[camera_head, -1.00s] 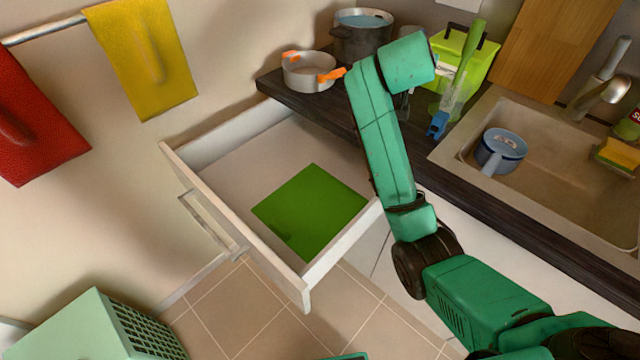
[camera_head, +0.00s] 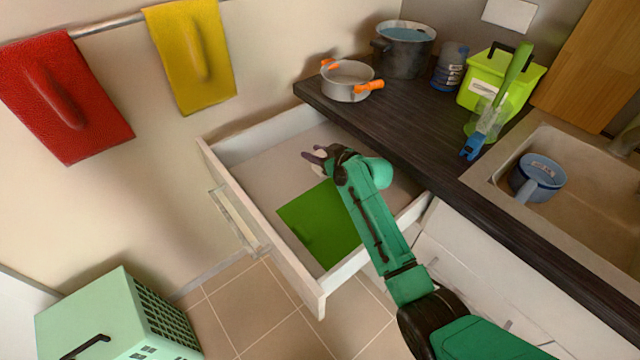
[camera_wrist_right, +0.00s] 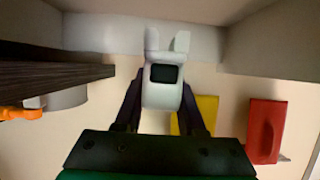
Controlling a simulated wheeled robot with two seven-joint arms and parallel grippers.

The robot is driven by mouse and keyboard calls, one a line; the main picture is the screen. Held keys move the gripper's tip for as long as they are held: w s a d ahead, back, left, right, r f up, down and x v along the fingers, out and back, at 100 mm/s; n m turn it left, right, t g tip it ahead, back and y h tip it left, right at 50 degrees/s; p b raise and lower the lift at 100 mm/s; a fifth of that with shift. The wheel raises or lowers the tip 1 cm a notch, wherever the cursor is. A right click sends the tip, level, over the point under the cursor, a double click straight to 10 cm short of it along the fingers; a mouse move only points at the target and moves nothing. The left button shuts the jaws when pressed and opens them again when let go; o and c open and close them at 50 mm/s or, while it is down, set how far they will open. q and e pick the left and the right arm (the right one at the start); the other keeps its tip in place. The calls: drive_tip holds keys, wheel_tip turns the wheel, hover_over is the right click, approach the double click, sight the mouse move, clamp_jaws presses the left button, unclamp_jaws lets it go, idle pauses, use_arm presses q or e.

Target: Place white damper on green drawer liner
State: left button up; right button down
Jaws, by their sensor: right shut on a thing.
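The white damper (camera_wrist_right: 160,92), a small pale body with two upright prongs and a dark square patch, sits between the dark fingers of my right gripper (camera_wrist_right: 160,105) in the wrist view. The right gripper (camera_head: 318,158) is shut on it. In the head view it is over the open white drawer (camera_head: 262,165), just beyond the far edge of the green drawer liner (camera_head: 312,222). The damper is very small there and partly hidden by the fingers. My right forearm covers the liner's right part. My left gripper is not in view.
The dark counter (camera_head: 425,135) borders the drawer on the right, with a pot with orange handles (camera_head: 348,82) near its edge. A green basket (camera_head: 120,318) stands at lower left. Red (camera_head: 65,100) and yellow (camera_head: 192,58) cloths hang on the wall.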

wheel_tip(320, 180, down, 11)
drive_tip(key=shift+r+b, duration=0.1)
drive_tip(key=shift+b, duration=1)
drive_tip(key=shift+r, duration=0.1)
drive_tip(key=shift+f, duration=0.25)
drive_tip(key=c, duration=0.5)
unclamp_jaws()
drive_tip(key=shift+r, duration=0.1)
drive_tip(key=shift+r, duration=0.15)
